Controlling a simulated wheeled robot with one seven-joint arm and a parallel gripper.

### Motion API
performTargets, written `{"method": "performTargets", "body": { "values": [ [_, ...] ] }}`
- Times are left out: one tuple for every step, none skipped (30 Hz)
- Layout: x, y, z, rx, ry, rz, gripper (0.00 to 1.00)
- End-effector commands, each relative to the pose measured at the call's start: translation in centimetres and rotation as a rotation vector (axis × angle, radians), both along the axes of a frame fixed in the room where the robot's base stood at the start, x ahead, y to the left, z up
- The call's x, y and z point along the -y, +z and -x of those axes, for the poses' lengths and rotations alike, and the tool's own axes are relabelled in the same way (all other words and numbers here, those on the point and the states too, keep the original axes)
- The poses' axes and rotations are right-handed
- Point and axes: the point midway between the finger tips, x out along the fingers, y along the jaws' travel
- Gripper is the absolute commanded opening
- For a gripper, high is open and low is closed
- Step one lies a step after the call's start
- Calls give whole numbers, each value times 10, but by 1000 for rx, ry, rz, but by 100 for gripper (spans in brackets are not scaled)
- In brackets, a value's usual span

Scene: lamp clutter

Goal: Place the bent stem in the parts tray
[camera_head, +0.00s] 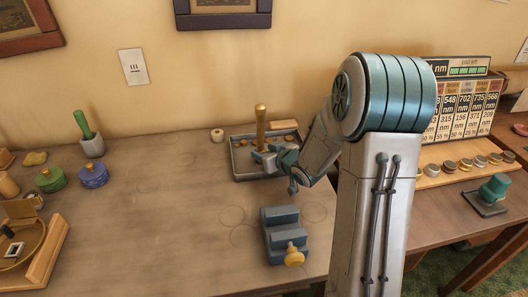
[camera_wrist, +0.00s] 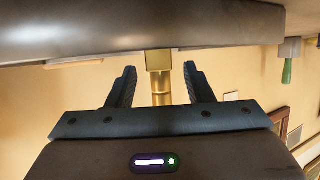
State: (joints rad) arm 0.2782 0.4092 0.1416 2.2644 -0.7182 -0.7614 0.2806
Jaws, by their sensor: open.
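A brass-coloured stem (camera_head: 260,122) stands upright over the dark grey parts tray (camera_head: 236,172) at the back of the table. Its lower end is hidden behind my gripper. Whether it has a bend cannot be told. My gripper (camera_head: 263,155) is open, low at the tray, around the stem's lower part. In the wrist view, the brass stem (camera_wrist: 161,91) shows between the two spread dark fingers of my gripper (camera_wrist: 159,72), with a gap on each side.
Small round brown parts (camera_head: 284,139) lie in the tray. A blue-grey stepped block (camera_head: 281,232) with a yellow knob stands in front. Green (camera_head: 50,180) and blue (camera_head: 94,175) pots and a grey cup (camera_head: 92,145) stand left. The table's middle left is clear.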

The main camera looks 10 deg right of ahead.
Motion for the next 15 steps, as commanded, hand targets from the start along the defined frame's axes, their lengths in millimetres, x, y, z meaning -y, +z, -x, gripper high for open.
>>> {"method": "performTargets", "body": {
  "values": [
    [5, 5, 8, 1, -4, 1, 47],
    [7, 7, 13, 0, -5, 1, 47],
    [10, 10, 20, 0, -5, 1, 47],
    [12, 13, 25, 1, -5, 2, 47],
    [15, 16, 31, 2, -6, 2, 47],
    [18, 20, 39, 2, -5, 3, 47],
    [20, 22, 45, 0, -5, 1, 47],
    [22, 24, 50, 1, -6, 1, 47],
    [25, 28, 57, 1, -5, 2, 47],
    [27, 30, 62, 2, -5, 1, 47],
    [29, 32, 67, 2, -4, 2, 47],
    [31, 34, 73, 0, -5, 1, 47],
    [33, 37, 77, 2, -5, 1, 47],
    [35, 38, 81, 1, -4, 1, 47],
    [37, 40, 85, 0, -4, 1, 47]
  ]
}}
